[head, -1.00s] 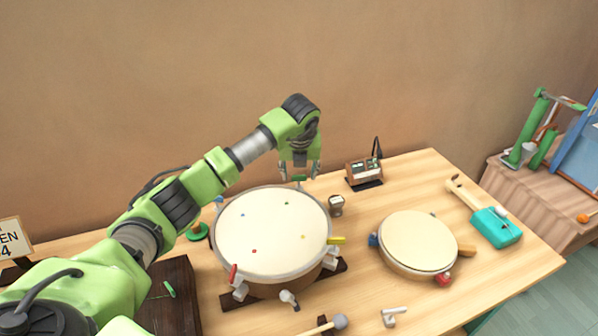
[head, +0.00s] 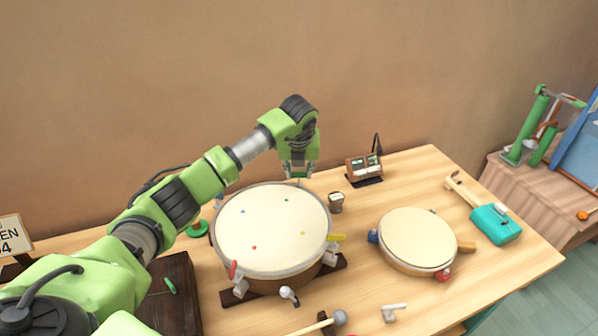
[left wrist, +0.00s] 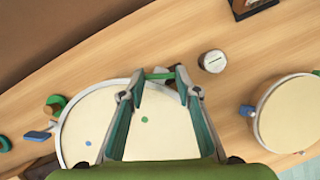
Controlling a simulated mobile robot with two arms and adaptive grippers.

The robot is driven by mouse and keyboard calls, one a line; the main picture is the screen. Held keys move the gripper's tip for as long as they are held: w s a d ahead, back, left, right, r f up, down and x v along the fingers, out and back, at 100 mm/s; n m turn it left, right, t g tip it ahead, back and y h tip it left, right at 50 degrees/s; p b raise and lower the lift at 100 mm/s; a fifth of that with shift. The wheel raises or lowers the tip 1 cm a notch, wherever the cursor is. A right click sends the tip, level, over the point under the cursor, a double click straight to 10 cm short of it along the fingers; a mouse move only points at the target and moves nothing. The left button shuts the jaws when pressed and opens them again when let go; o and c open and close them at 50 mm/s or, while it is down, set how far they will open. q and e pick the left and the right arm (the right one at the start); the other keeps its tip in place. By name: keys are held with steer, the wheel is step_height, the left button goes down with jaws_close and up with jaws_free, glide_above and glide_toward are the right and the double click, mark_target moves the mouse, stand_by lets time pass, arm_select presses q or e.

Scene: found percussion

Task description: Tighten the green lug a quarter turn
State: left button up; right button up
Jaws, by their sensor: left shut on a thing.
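The large drum (head: 270,235) has a cream head with blue, green, red and yellow dots. The green lug (left wrist: 158,76) shows at the drum's far rim in the left wrist view, as a short bar between my fingertips. In the head view the green lug (head: 298,175) is mostly hidden by my fingers. My left gripper (head: 298,173) reaches down at the far rim, shut on the green lug; its two fingers also frame the lug in the left wrist view (left wrist: 158,84). A yellow lug (head: 337,238) and a red lug (head: 233,270) stick out at the rim. My right gripper is not in view.
A small drum (head: 418,238) stands to the right. A tuner box (head: 364,167) and a grey cup (head: 335,202) stand close to my gripper's right. A mallet (head: 338,318), a white T-shaped piece (head: 393,312) and a teal object (head: 495,225) lie on the table.

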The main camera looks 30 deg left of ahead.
arm_select(q)
steer(key=m, duration=0.1)
steer(key=m+b, duration=0.1)
steer(key=m+h+b, duration=0.1)
steer(key=shift+a+f+m+t, duration=0.15)
steer(key=shift+a+m+t, duration=0.1)
steer(key=shift+m+t, duration=0.05)
steer(key=m+h+b, duration=0.1)
steer(key=m, duration=0.2)
steer(key=shift+a+m+h+b, duration=0.15)
steer(key=shift+m+h+b, duration=0.15)
steer(key=shift+h, duration=0.1)
steer(key=m+h, duration=0.1)
steer(key=m, duration=0.2)
steer(key=m+g+h+b, duration=0.1)
steer(key=m, duration=0.2)
steer(key=m+g+h, duration=0.1)
steer(key=m, duration=0.3)
steer(key=shift+w+a+b, duration=0.2)
steer(key=shift+a+b, duration=0.05)
steer(key=shift+b, duration=0.1)
steer(key=o, duration=1.1)
